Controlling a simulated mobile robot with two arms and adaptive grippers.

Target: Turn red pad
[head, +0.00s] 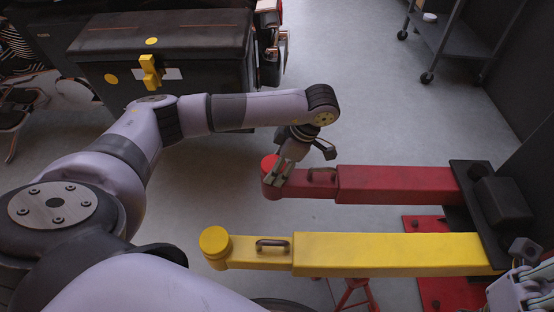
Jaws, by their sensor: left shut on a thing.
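The red lift arm (400,185) reaches left from a dark bracket, with a round red pad (269,162) at its left end. My left gripper (279,178) comes down from above at the pad's right side. Its grey fingers are shut on the red pad, and they hide part of the pad's edge. A dark part of the gripper sticks out to the right, above the red arm's handle.
A yellow lift arm (390,253) with a round yellow pad (214,241) lies in front of the red one. A dark chest (165,45) with a yellow latch stands at the back left. A wheeled cart (445,40) stands at the back right. Grey floor between them is clear.

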